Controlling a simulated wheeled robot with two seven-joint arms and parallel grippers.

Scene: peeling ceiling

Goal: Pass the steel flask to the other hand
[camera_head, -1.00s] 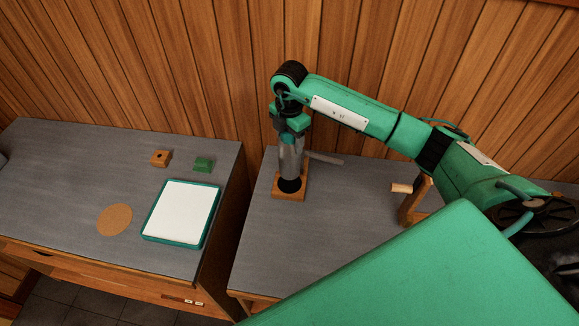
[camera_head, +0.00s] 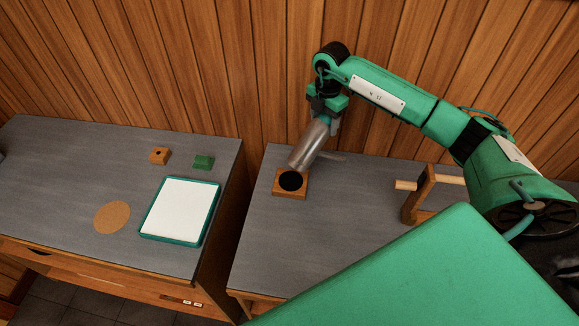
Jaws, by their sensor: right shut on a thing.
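The steel flask (camera_head: 309,146) is a silver cylinder, held by my right gripper (camera_head: 323,112) near its upper end. The flask is tilted, its lower end pointing down and to the left. It hangs above a square wooden holder (camera_head: 278,190) with a dark round recess, on the right counter. The flask's lower end looks clear of the recess. The right gripper's fingers are partly hidden by the wrist and flask. My left gripper does not show in this view.
A wooden stand with a peg (camera_head: 418,190) is on the right counter (camera_head: 330,230). The left counter holds a white tray with a green rim (camera_head: 149,236), a round cork mat (camera_head: 112,217), a wooden block (camera_head: 159,155) and a green block (camera_head: 204,162). A gap separates the counters.

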